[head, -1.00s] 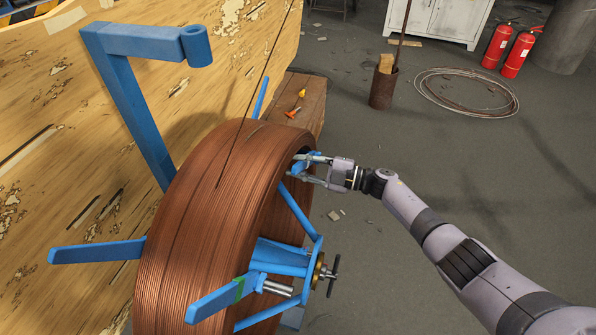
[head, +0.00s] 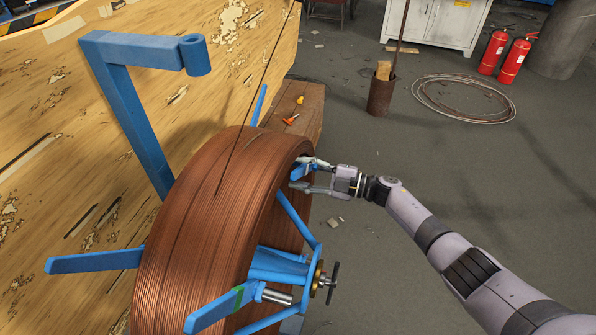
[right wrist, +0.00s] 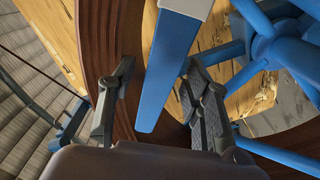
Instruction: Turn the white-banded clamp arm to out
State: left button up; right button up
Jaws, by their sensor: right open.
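The white-banded clamp arm is a flat blue bar (right wrist: 170,70) in the right wrist view, with its white band (right wrist: 187,6) at the top edge. My right gripper (right wrist: 158,72) is open, with one finger on each side of this bar; I cannot tell whether either touches it. In the head view the right gripper (head: 303,176) is at the right rim of the copper coil (head: 215,215). A small part of the blue bar (head: 302,171) shows between its fingers; its band is hidden there. My left gripper is not in view.
A green-banded blue arm (head: 215,310) and a hub with a T-handle (head: 331,281) lie below my right gripper. A blue bracket (head: 135,110) stands left, before a worn wooden panel (head: 50,130). Open floor (head: 430,175) lies to the right.

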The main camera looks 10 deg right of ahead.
jog(key=v, duration=1)
jog(key=shift+s+d, duration=0.15)
jog(key=shift+d, duration=0.25)
jog(key=shift+f, duration=0.1)
jog(key=shift+c, duration=0.6)
jog(key=s+f+n+b, duration=0.1)
jog(key=b, duration=0.1)
jog(key=a+f+n+b, duration=0.1)
jog(key=f+n+b, duration=0.1)
jog(key=s+a+f+n+t+b, duration=0.1)
jog(key=f+n+b, duration=0.1)
jog(key=shift+s+a, duration=0.1)
jog(key=shift+s, duration=0.25)
jog(key=c, duration=0.5)
jog(key=s+f+n+b, duration=0.1)
jog(key=n+b, duration=0.1)
jog(key=s+f+n+t+b, duration=0.1)
jog(key=n+b, duration=0.1)
jog(key=n, duration=0.1)
jog(key=s+a+f+n+t+b, duration=0.1)
jog(key=n+b, duration=0.1)
jog(key=shift+n+y, duration=0.3)
grip_shut()
jog(key=w+a+r+n+p, duration=0.2)
jog(key=w+a+r+p, duration=0.1)
jog(key=w+a, duration=0.3)
jog(key=shift+w+a+r+t, duration=0.35)
jog(key=shift+a+r, duration=0.3)
jog(key=shift+r, duration=0.25)
